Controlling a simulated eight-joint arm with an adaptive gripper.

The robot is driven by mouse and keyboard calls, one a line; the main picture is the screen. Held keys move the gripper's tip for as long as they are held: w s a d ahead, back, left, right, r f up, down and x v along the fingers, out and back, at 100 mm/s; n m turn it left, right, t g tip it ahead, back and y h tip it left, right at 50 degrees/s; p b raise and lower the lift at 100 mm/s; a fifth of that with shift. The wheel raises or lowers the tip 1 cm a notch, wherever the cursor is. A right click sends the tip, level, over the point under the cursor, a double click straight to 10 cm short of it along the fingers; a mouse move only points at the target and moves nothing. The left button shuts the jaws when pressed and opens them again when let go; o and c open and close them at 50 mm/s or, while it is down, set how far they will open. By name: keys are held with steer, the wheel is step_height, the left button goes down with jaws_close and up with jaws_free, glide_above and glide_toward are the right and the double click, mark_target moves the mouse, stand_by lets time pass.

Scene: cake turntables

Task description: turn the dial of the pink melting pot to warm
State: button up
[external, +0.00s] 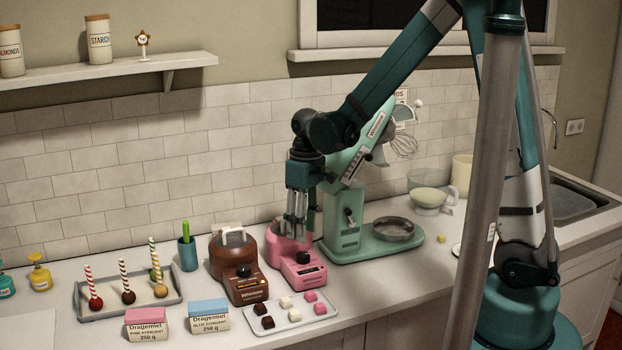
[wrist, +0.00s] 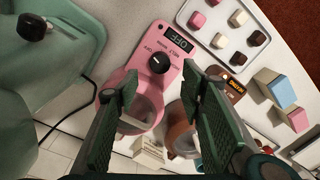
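The pink melting pot (external: 300,268) stands on the counter between the brown pot and the green mixer. In the wrist view the pink melting pot (wrist: 136,82) has a round bowl and a front panel. Its black dial (wrist: 159,63) sits between the fingertips and the small dark display (wrist: 176,39), which reads OFF. Words are printed around the dial, too small to read surely. My gripper (external: 297,226) points down over the pink pot's bowl in the external view. In the wrist view my gripper (wrist: 160,75) is open and empty, its fingers either side of the pot, apart from the dial.
The brown melting pot (external: 238,272) stands close on the left, and the green stand mixer (external: 372,246) close on the right. A tray of sweets (external: 270,327) lies in front. Fondant boxes (external: 209,316) and a cake pop tray (external: 112,309) are further left.

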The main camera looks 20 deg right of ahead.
mark_target(303, 254)
steer(key=shift+f, duration=0.15)
steer(key=shift+s+a+f, duration=0.1)
steer(key=shift+f, duration=1.75)
steer(key=shift+s+a+f, duration=0.1)
steer(key=shift+f, duration=1.75)
steer(key=shift+w, duration=0.1)
steer(key=c, duration=0.9)
